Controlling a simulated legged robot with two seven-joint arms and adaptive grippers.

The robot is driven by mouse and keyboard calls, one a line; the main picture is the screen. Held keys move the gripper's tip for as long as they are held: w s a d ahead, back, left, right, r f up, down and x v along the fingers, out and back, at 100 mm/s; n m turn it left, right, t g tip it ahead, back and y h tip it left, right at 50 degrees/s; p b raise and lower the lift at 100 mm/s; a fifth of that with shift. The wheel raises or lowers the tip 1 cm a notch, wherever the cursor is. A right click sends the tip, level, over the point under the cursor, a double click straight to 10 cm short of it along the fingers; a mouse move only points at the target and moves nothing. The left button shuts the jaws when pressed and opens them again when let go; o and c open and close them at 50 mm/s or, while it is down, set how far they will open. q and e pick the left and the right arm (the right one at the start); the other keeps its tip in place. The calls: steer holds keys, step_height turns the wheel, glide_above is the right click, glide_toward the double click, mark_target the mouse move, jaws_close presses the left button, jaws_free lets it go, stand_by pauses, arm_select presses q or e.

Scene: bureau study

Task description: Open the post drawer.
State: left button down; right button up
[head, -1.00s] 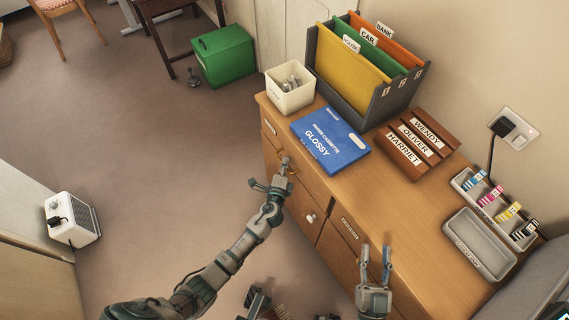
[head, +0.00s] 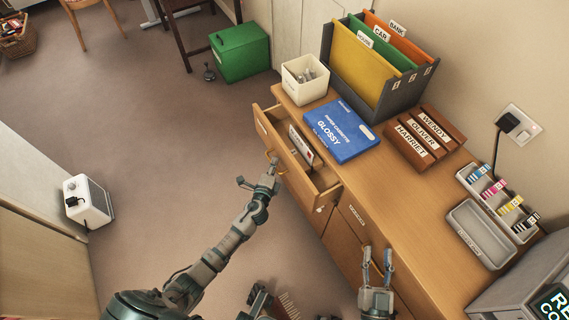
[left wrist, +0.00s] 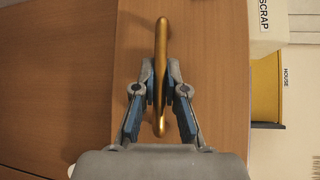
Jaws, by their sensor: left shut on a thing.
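The post drawer (head: 265,126) is the top left drawer of the wooden sideboard and stands partly open. White and red items (head: 301,146) show inside it. My left gripper (head: 272,171) is at the drawer's front, shut on its brass handle (left wrist: 161,75), which runs between the two fingers in the left wrist view. In the head view the gripper hides part of the drawer front. My right gripper (head: 377,268) is open and empty, above the sideboard's front edge.
On the sideboard top (head: 375,190) are a white bin (head: 304,84), a blue glossy box (head: 342,131), a file holder (head: 402,98), a brown name rack (head: 424,140) and a grey tray (head: 479,234). A green box (head: 240,54) stands on the floor. Floor left of the drawer is clear.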

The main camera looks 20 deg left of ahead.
arm_select(q)
steer(key=s+a, duration=1.2)
steer(key=s, duration=0.3)
steer(key=shift+s+a, duration=0.2)
steer(key=shift+a, duration=0.1)
arm_select(e)
steer(key=shift+s+a+f+g, duration=0.15)
steer(key=shift+s+f+g, duration=0.1)
steer(key=shift+f+g, duration=0.05)
arm_select(q)
steer(key=c, duration=1.3)
jaws_free()
steer(key=shift+o, duration=0.5)
steer(key=shift+a+f, duration=0.1)
arm_select(e)
steer(key=shift+a+f, duration=0.15)
steer(key=shift+a, duration=0.2)
